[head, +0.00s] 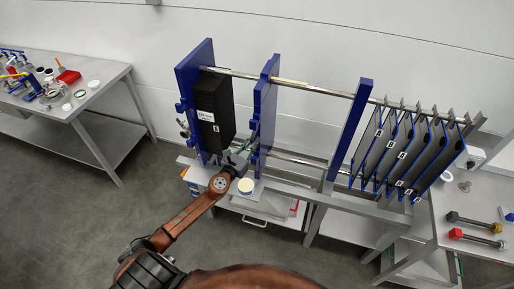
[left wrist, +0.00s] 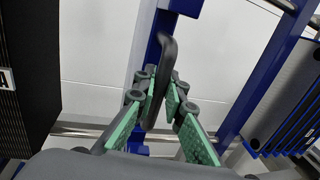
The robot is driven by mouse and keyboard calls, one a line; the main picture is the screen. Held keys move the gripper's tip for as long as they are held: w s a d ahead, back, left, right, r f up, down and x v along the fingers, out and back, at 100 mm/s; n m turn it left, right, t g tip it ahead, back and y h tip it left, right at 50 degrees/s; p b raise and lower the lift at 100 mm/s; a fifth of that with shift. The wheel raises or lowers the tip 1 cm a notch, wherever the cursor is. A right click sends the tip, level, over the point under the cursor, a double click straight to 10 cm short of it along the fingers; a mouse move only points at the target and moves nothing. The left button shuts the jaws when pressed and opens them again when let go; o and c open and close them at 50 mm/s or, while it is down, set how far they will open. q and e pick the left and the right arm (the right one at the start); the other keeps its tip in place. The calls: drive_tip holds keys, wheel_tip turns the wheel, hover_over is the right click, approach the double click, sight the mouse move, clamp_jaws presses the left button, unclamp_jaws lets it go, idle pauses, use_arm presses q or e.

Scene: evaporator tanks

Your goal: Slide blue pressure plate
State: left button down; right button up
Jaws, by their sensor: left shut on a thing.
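The blue pressure plate (head: 265,105) stands upright on the metal rails of the press frame, with a gap between it and the black filter pack (head: 214,112) to its left. My left gripper (head: 243,154) is at the lower part of this plate, on its near side. In the left wrist view, my left gripper's green-padded fingers (left wrist: 165,105) are shut around a dark loop handle (left wrist: 168,65) on the blue plate (left wrist: 146,48). The lower end of the handle is partly hidden between the fingers. My right gripper is not in view.
A blue end plate (head: 193,82) stands left of the black pack. Another blue upright (head: 350,130) stands right, before several hanging grey filter plates (head: 405,150). The rail (head: 315,90) between the pressure plate and that upright is bare. Tables with tools stand at both sides.

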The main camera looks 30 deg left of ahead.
use_arm(q)
drive_tip(key=shift+a, duration=0.45)
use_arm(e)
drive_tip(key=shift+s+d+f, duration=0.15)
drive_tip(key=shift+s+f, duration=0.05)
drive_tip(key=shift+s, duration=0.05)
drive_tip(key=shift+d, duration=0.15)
use_arm(q)
drive_tip(key=c, duration=2)
unclamp_jaws()
drive_tip(key=s, duration=1.2)
drive_tip(key=shift+s+d, duration=0.1)
drive_tip(key=shift+d, duration=0.15)
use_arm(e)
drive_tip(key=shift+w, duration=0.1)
